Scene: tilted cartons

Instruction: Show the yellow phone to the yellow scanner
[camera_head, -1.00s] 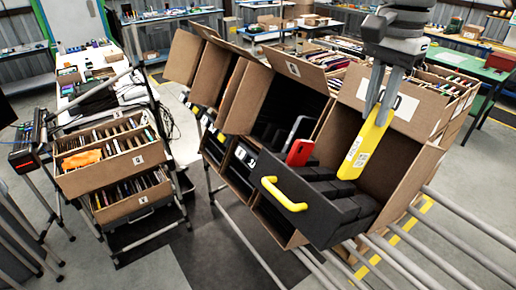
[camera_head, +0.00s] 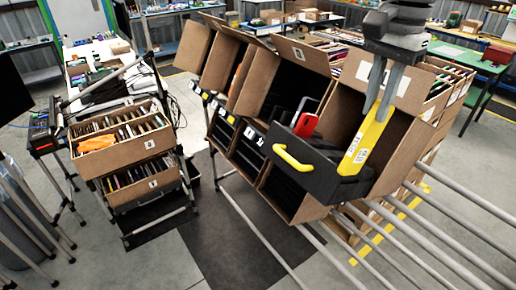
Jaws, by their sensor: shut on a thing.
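The yellow phone (camera_head: 361,143) is a long flat yellow piece with a white printed label. My gripper (camera_head: 379,97) is shut on its upper end from above. The phone hangs tilted, its lower end at the black drawer (camera_head: 330,183) with the yellow handle (camera_head: 293,160), in front of an open tilted carton (camera_head: 400,150). I cannot tell whether its lower end touches the drawer. I cannot make out a yellow scanner in this view.
A red-and-grey phone (camera_head: 306,123) stands in the drawer to the left. More tilted cartons (camera_head: 257,80) run along the rack. Metal rails (camera_head: 430,235) lie at lower right. A cart with cardboard boxes (camera_head: 125,168) stands at left, with open floor between.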

